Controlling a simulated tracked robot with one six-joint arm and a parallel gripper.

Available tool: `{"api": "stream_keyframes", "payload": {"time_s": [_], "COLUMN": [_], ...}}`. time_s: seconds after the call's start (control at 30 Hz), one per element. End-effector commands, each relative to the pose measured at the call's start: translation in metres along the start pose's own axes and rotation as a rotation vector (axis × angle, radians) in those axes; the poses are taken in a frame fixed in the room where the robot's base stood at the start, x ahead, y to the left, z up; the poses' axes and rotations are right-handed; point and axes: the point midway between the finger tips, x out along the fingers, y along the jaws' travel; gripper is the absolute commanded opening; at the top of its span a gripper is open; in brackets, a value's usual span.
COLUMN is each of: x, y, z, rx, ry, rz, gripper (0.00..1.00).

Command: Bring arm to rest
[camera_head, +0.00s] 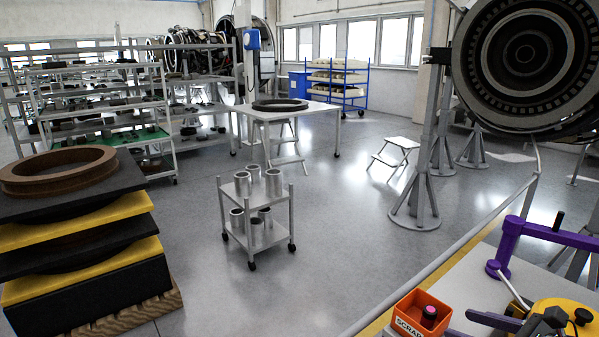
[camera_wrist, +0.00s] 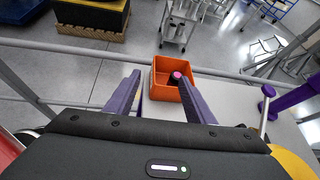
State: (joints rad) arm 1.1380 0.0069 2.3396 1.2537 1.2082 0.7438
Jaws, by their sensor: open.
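My gripper (camera_wrist: 160,98) shows in the wrist view with its two purple fingers spread wide and nothing held between them. It also shows at the lower right of the head view, partly cut off by the frame edge. An orange bin marked SCRAP (camera_head: 420,316) stands on the bench close by. It also shows in the wrist view (camera_wrist: 163,98), beyond the fingertips and between them in the picture. A dark cylinder with a pink top (camera_head: 429,315) is in the bin. Whether the fingers touch the bin is not clear, but they look apart from it.
A purple fixture (camera_head: 506,243) rises from the light bench (camera_head: 467,265) right of the bin. A grey rail (camera_head: 440,259) runs along the bench's edge. Beyond it, a trolley (camera_head: 257,240) holds several metal cylinders, and a large engine (camera_head: 525,65) hangs at the upper right.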

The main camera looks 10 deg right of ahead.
Motion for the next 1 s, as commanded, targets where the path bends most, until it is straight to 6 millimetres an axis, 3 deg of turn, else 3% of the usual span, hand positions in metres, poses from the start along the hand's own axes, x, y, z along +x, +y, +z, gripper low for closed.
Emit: {"api": "stream_keyframes", "payload": {"time_s": [0.2, 0.5, 0.7, 1.0], "x": [0.027, 0.039, 0.036, 0.025], "y": [0.064, 0.140, 0.179, 0.218], "z": [0.021, 0.031, 0.033, 0.037], "rx": [-0.318, -0.787, -1.114, -1.623], "ry": [0.106, 0.216, 0.266, 0.308], "rz": [0.184, 0.414, 0.548, 0.712], "gripper": [0.49, 0.49, 0.49, 0.49]}}
